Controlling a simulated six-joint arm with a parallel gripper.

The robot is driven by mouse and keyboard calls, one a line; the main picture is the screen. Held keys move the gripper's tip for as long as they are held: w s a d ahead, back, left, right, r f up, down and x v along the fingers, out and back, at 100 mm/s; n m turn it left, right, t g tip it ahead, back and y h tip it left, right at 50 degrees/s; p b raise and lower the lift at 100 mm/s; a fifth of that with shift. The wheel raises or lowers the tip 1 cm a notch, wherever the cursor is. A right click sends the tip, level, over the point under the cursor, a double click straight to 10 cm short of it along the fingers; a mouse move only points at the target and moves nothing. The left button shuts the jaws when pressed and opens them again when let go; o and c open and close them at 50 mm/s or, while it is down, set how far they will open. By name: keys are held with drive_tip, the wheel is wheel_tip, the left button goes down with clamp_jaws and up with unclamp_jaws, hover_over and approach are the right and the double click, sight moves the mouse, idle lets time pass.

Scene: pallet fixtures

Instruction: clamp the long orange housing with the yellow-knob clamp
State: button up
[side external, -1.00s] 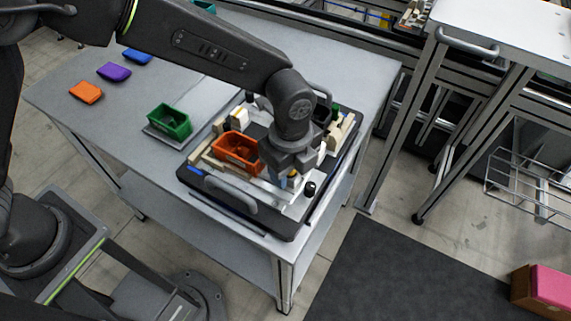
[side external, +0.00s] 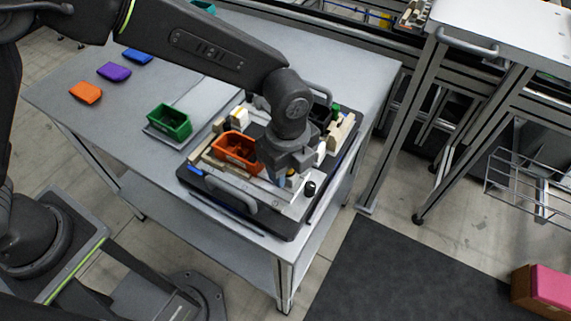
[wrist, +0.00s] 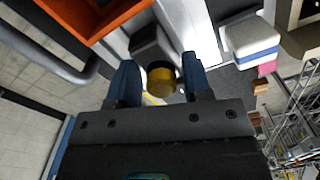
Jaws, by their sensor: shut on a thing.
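The orange housing (side external: 238,150) is an open box seated in the black pallet fixture (side external: 262,222). Part of its wall (wrist: 95,22) shows at the top left of the wrist view. My gripper (side external: 289,175) is beside the housing, on its right in the side view. In the wrist view my gripper (wrist: 158,80) has its two blue-tipped fingers on either side of the yellow knob (wrist: 161,82) and is shut on it. The clamp's body is mostly hidden by my gripper, so I cannot tell whether it presses on the housing.
A green box (side external: 169,121) stands on a plate left of the pallet. Orange (side external: 86,92), purple (side external: 114,71) and blue (side external: 137,55) pieces lie farther left on the grey table. A black knob (side external: 310,188) and pale blocks are near my gripper. The pallet's handle (side external: 232,194) rises in front.

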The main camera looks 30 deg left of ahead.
drive_tip(key=shift+w+a+r, duration=0.15)
drive_tip(key=shift+a, duration=0.9)
drive_tip(key=o, duration=0.4)
drive_tip(key=shift+a, duration=0.1)
drive_tip(key=shift+o, duration=0.3)
drive_tip(key=shift+r, duration=3.9)
